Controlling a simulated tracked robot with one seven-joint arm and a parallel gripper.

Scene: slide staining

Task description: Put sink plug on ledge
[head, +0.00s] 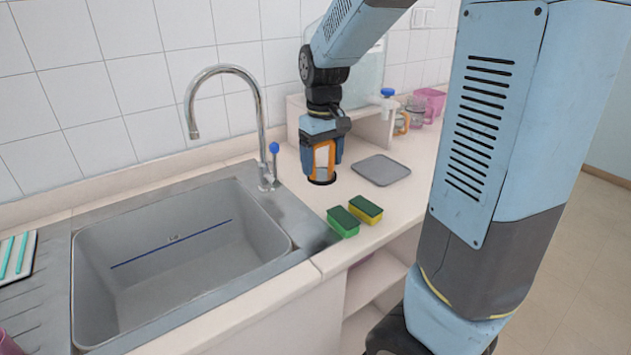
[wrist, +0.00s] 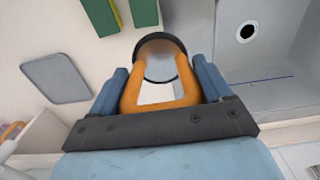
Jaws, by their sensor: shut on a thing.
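My gripper (head: 322,168) points down over the worktop, just right of the sink and tap. In the wrist view its orange fingers (wrist: 160,82) are shut on the sink plug (wrist: 160,39), a round piece with a black rim and a shiny grey-brown face. In the head view the plug's dark rim (head: 321,182) shows under the fingers, close to the worktop; I cannot tell whether it touches. A low pale ledge (head: 296,108) stands against the wall behind the gripper, partly hidden by my arm.
The grey sink (head: 180,260) lies to the left, with its drain (wrist: 247,32) uncovered. A tap (head: 262,130) rises behind it. Two sponges (head: 343,221) lie in front, and a grey mat (head: 381,170) to the right. A clear bottle and jars (head: 402,118) stand behind.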

